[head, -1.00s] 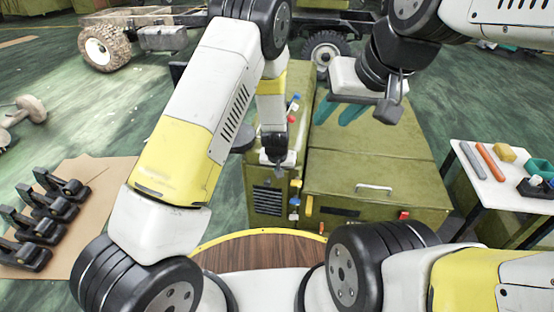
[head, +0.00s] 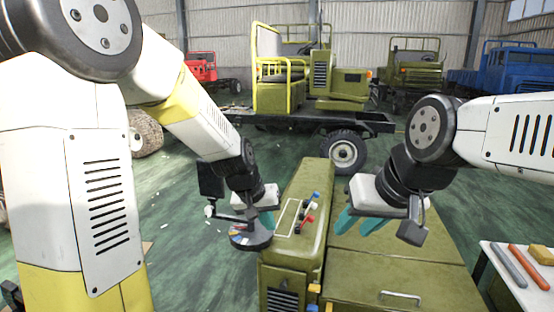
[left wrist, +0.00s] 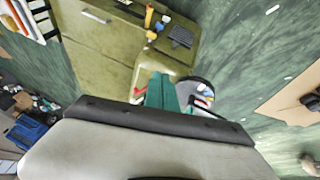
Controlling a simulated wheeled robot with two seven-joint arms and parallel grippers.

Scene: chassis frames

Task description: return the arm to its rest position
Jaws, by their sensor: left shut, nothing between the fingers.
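My left arm comes in from the left, and its gripper (head: 264,222) hangs at mid-picture, left of the olive control box. Its teal fingers (left wrist: 160,92) are together and empty in the left wrist view. My right gripper (head: 360,224) hangs above the olive cabinet (head: 400,280), with its two teal fingers apart and nothing visible between them. The olive control box (head: 292,255) has blue, red and black levers on top. It stands just right of my left gripper.
A round dark tray (head: 259,245) with small coloured items sits just below my left gripper. A white table (head: 500,285) at right holds grey and orange bars (head: 530,268) and a yellow block (head: 543,254). A truck chassis (head: 290,122) stands behind. Green floor at left is open.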

